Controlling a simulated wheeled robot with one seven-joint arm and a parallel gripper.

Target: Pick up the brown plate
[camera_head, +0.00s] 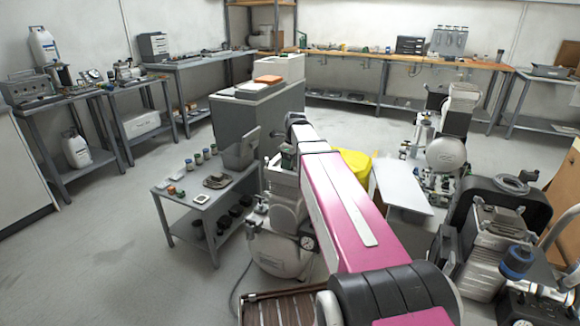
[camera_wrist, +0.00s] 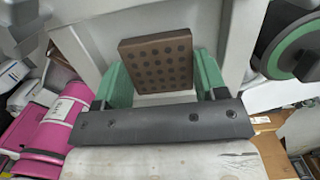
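The brown plate (camera_wrist: 157,62) is a square block with rows of dark round dots, seen in the wrist view. It sits between the two green fingers of my gripper (camera_wrist: 163,78), with its sides against both of them. The gripper looks shut on it. The plate's far edge reaches past the fingertips. A pale grey surface shows behind the plate; I cannot tell whether they touch. In the head view my pink arm hides most of the gripper, and I cannot make out the held plate there.
A low grey table (camera_head: 181,207) with jars and small dark parts stands left of my arm, with a grey bin (camera_head: 238,152) near it. A grey cabinet (camera_head: 232,118) stands behind. Compressors (camera_head: 447,152) and a white board (camera_head: 402,187) are at right. The left floor is clear.

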